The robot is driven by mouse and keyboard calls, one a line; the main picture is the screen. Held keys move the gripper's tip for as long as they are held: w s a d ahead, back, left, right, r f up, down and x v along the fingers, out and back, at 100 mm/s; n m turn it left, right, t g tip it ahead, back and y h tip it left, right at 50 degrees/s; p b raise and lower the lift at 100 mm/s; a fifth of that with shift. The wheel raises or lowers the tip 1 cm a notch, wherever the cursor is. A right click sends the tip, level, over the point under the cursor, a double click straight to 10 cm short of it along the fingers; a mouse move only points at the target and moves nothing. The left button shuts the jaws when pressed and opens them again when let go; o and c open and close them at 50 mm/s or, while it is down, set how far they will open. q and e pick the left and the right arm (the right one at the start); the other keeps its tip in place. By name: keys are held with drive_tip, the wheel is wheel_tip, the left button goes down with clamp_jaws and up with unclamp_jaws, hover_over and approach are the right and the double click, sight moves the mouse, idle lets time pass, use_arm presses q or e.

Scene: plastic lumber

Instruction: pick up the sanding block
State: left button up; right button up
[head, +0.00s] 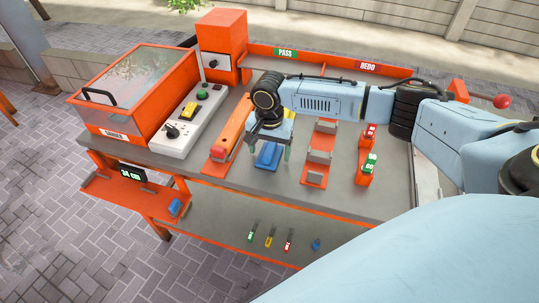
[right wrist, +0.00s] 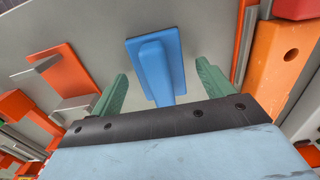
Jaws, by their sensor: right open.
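The sanding block (head: 268,155) is blue, with a flat base and a raised grip, and lies on the grey bench top. In the right wrist view the sanding block (right wrist: 156,66) shows between the two green fingers. My right gripper (head: 269,150) points down over it in the head view, one finger on each side. The right gripper (right wrist: 162,82) is open, with a gap between each finger and the block's grip. My left gripper is not in view.
An orange rail (head: 228,137) lies left of the block, and an orange rack with grey brackets (head: 319,156) stands right. A white control panel (head: 188,122) and a clear-lidded orange box (head: 140,85) are farther left. Small tools (head: 269,237) lie on the lower shelf.

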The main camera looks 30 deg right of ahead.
sight(269, 148)
drive_tip(key=shift+f, duration=0.4)
drive_tip(key=shift+c, duration=0.4)
drive_tip(key=c, duration=1)
drive_tip(key=shift+r, duration=0.1)
drive_tip(key=shift+c, duration=0.2)
wheel_tip(269, 148, up, 10)
drive_tip(key=shift+p, duration=0.75)
